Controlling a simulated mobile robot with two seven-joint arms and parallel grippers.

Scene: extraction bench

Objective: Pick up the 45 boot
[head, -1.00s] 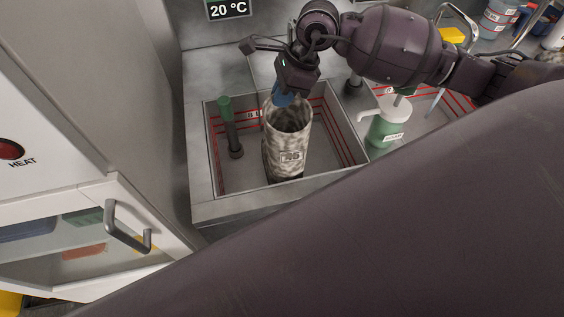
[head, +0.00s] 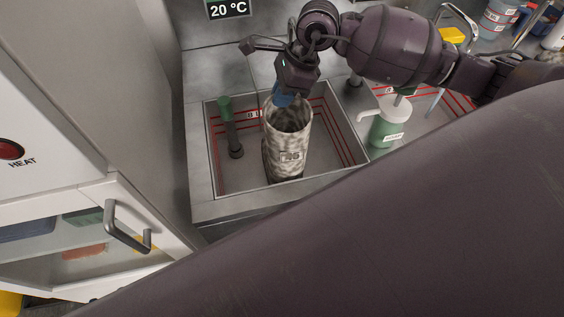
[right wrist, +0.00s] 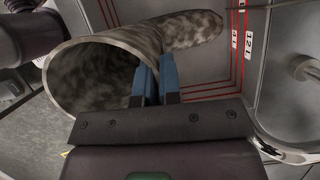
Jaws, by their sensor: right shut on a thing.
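In the right wrist view the blue fingers (right wrist: 156,82) are shut on the rim of the boot (right wrist: 95,75), one inside and one outside. The boot's foot shows beyond the shaft there. My left gripper is not in view.
The basin (head: 204,150) has red level lines on its walls. A green-topped standpipe (head: 230,125) stands to the left of the boot. A green pump bottle (head: 388,125) stands right of the basin. A cabinet with a handle (head: 125,230) is at the left.

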